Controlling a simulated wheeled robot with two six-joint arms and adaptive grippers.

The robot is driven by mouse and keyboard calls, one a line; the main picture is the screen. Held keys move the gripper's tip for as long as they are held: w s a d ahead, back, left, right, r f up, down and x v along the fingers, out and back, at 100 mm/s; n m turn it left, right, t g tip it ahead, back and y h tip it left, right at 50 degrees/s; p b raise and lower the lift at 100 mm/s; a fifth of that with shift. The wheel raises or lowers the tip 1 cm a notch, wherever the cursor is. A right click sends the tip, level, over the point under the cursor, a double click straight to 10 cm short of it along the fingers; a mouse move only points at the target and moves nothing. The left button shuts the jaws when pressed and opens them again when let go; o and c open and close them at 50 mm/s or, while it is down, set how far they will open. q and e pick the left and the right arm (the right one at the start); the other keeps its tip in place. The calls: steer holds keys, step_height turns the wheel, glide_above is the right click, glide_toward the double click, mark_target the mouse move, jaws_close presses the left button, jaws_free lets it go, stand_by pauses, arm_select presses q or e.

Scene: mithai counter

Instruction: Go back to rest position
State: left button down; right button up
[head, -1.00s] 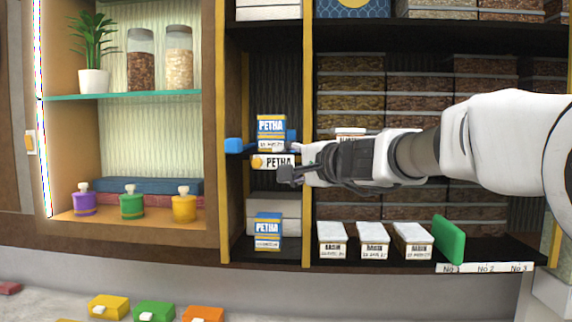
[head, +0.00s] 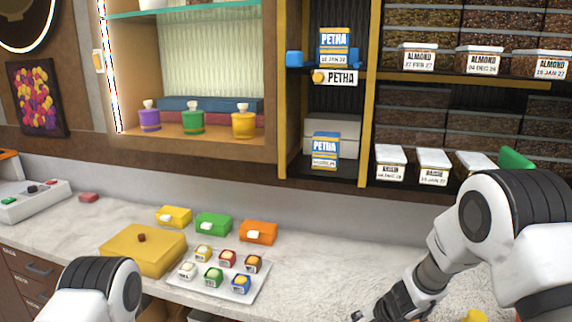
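My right arm comes in from the right and points down-left over the counter (head: 330,262). My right gripper (head: 362,314) is at the bottom edge, mostly cut off, so its fingers are not clear. Only part of my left arm shows at the bottom left; the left gripper is out of view. A blue and yellow petha box (head: 334,47) stands on the upper shelf above a petha label (head: 341,78). Another petha box (head: 325,151) stands on the shelf below.
On the counter are a yellow box (head: 143,250), a tray (head: 250,289) of small jars and several coloured boxes, including an orange one (head: 258,232). Almond tubs (head: 417,57) and white-lidded tubs (head: 391,164) line the right shelves. A green block (head: 515,159) stands beside them.

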steer(key=s+d+f+n+g+h, duration=0.1)
steer(key=s+d+f+g+h, duration=0.15)
steer(key=s+f, duration=0.9)
steer(key=s+d+f+n, duration=0.1)
steer(key=s+f+n, duration=0.1)
steer(key=s, duration=0.6)
steer(key=s+d+f+n+g+h, duration=0.1)
steer(key=s+d+f+n, duration=0.1)
steer(key=s+n, duration=0.2)
steer(key=s+d+f+n+b, duration=0.1)
steer(key=s+n, duration=0.3)
steer(key=s, duration=0.7)
steer(key=shift+s+d+f, duration=0.3)
steer(key=shift+d+f, duration=0.2)
steer(key=shift+f, duration=0.25)
steer(key=shift+g, duration=0.25)
